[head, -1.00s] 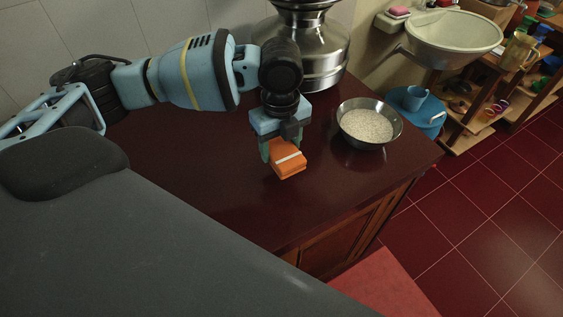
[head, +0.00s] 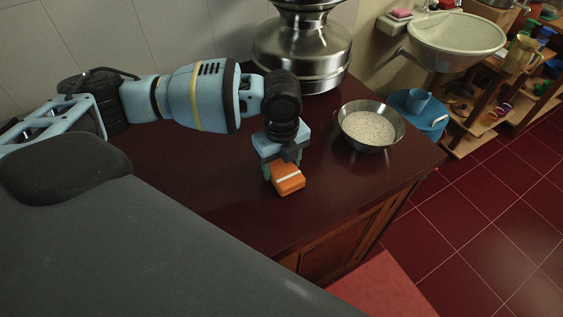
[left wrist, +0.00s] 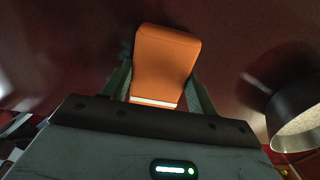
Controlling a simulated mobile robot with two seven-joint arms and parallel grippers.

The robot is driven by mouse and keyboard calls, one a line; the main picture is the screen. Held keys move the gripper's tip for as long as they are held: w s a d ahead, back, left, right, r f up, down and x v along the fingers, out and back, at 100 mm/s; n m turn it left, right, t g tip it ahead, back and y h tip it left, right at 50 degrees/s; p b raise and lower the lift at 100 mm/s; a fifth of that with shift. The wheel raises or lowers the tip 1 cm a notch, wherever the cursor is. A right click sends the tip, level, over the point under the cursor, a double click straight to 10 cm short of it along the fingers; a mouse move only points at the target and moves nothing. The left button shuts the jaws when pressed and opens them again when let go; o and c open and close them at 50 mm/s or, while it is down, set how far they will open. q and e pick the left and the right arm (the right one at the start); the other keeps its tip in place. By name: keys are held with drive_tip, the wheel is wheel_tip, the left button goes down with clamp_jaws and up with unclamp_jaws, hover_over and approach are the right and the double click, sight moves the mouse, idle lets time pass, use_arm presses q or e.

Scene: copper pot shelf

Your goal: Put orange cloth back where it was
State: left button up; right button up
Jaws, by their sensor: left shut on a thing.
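The orange cloth (head: 288,183) is a folded block with a white stripe. It is in my left gripper (head: 283,172), over the dark red counter (head: 225,190). In the left wrist view the cloth (left wrist: 165,62) sits between the two fingers of my left gripper (left wrist: 160,92), which are shut on it. I cannot tell if the cloth touches the counter. My right gripper is in neither view.
A steel bowl of white grains (head: 368,128) stands on the counter to the right of the cloth. A large metal vessel (head: 310,50) stands behind. The counter's front edge is close to the cloth. The counter left of the gripper is clear.

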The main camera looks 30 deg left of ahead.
sight(281, 165)
use_arm(q)
drive_tip(key=shift+f, duration=0.15)
drive_tip(key=o, duration=0.7)
drive_tip(key=shift+o, duration=1.2)
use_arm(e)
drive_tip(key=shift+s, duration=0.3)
use_arm(q)
wheel_tip(281, 165, up, 12)
drive_tip(key=p, duration=0.1)
drive_tip(key=shift+r, duration=0.2)
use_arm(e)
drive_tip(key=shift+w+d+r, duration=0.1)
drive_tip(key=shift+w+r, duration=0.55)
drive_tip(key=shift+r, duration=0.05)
